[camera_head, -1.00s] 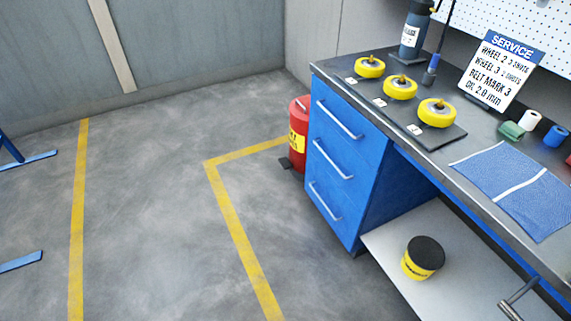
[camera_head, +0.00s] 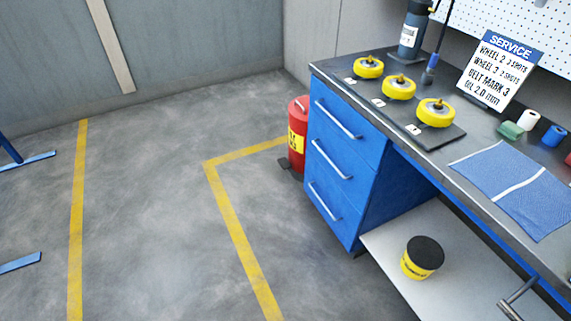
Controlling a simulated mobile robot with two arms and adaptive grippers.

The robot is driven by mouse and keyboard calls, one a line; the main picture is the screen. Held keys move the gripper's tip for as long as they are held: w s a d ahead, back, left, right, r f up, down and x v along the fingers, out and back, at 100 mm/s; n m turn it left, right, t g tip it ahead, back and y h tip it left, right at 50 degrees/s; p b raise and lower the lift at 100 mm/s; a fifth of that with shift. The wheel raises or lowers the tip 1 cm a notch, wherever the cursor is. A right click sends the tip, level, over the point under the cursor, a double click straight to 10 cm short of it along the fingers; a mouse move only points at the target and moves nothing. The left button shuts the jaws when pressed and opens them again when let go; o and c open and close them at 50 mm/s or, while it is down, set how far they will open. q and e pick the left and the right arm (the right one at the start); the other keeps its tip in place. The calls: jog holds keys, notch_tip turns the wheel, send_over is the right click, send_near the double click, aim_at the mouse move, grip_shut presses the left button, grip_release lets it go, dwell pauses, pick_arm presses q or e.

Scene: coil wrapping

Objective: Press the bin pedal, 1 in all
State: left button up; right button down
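A red bin (camera_head: 298,112) with a yellow label stands on the floor against the left end of the blue workbench; the drawer unit hides its right part. Its lid looks shut. A small dark pedal (camera_head: 284,163) sticks out at the bin's foot, toward the left. Neither of my grippers shows in the head view.
The blue drawer unit (camera_head: 345,165) and the bench top (camera_head: 470,150) fill the right side. The top holds several yellow wheels, a service sign (camera_head: 500,70) and a blue cloth (camera_head: 515,185). A black-lidded tub (camera_head: 423,258) stands on the lower shelf.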

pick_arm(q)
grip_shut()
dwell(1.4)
